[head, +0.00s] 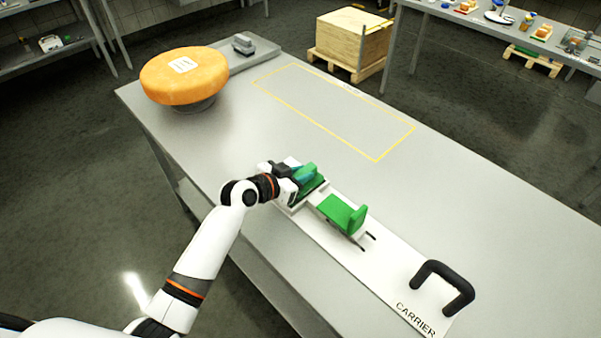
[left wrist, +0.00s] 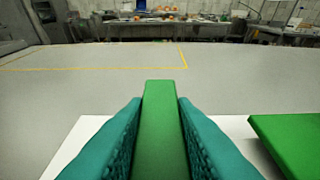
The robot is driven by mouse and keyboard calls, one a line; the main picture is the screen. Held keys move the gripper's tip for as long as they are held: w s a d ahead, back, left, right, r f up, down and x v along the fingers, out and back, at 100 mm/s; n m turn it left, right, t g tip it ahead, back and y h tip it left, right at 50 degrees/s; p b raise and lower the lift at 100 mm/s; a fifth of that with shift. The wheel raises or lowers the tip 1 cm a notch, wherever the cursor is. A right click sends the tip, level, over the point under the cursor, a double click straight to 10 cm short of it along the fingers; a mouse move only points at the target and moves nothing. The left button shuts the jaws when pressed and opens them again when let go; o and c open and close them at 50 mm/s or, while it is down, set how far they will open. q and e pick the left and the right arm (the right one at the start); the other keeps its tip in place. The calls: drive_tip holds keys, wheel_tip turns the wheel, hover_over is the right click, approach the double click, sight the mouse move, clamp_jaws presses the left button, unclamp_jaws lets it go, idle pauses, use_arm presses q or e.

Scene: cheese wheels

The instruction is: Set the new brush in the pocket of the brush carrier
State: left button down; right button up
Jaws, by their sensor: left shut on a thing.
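The white brush carrier (head: 385,283) lies on the table, with a black handle (head: 445,285) at its near right end. My left gripper (head: 297,171) is over the carrier's far end, shut on the upright tab of a green brush (head: 309,188). In the left wrist view this brush (left wrist: 160,130) stands between the teal fingers (left wrist: 160,140). The pocket and the held brush's underside are hidden. My right gripper is out of view.
An orange cheese wheel (head: 183,77) rests on a dark stand at the table's far left. A grey tray (head: 240,62) with a dark block (head: 243,43) is behind it. A yellow-outlined area (head: 335,105) on the table is empty. The table right of the carrier is clear.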

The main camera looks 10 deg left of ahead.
use_arm(q)
drive_tip(key=shift+f, duration=0.15)
drive_tip(key=c, duration=1.2)
unclamp_jaws()
drive_tip(key=shift+r, duration=0.3)
drive_tip(key=b+v, duration=0.1)
drive_tip(key=v, duration=1.1)
drive_tip(key=shift+f+b, duration=0.2)
drive_tip(key=shift+b, duration=0.15)
